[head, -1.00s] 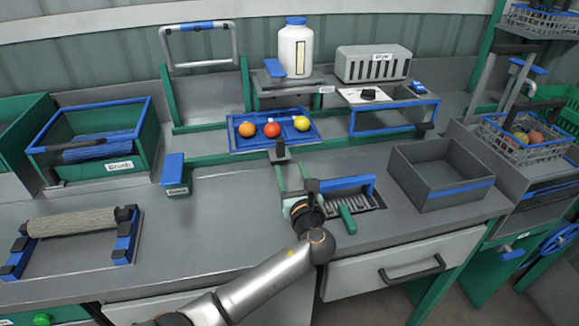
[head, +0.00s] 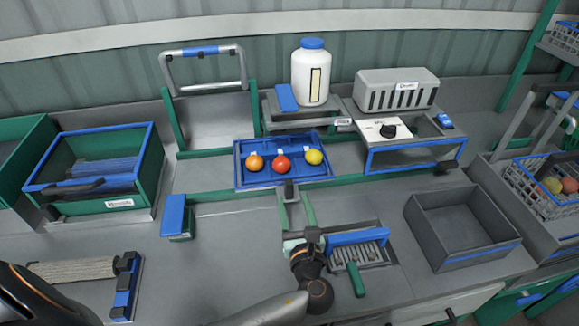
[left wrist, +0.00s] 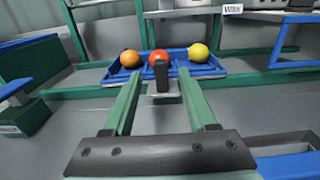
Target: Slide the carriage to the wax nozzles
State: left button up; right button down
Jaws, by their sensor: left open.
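The carriage is a blue tray (head: 244,183) on a green rail, holding an orange, a red and a yellow tomato. A dark handle (head: 289,190) sticks out from its front. My left gripper (head: 294,196) is open in front of the tray, its green fingers pointing at it. In the left wrist view the handle (left wrist: 161,75) stands between the two fingers, with gaps on both sides. A blue frame with a white top and black knob (head: 388,131) stands over the rail to the right; I cannot make out nozzles. My right gripper is not in view.
A grey bin (head: 462,228) is farther right. A green crate (head: 140,180) stands left.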

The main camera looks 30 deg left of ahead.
pick_arm(q)
jog(key=x, duration=1)
jog(key=shift+w+a+p, duration=0.15)
jog(key=shift+w+p, duration=0.1)
jog(key=shift+p, duration=0.15)
grip_shut()
dwell(0.8)
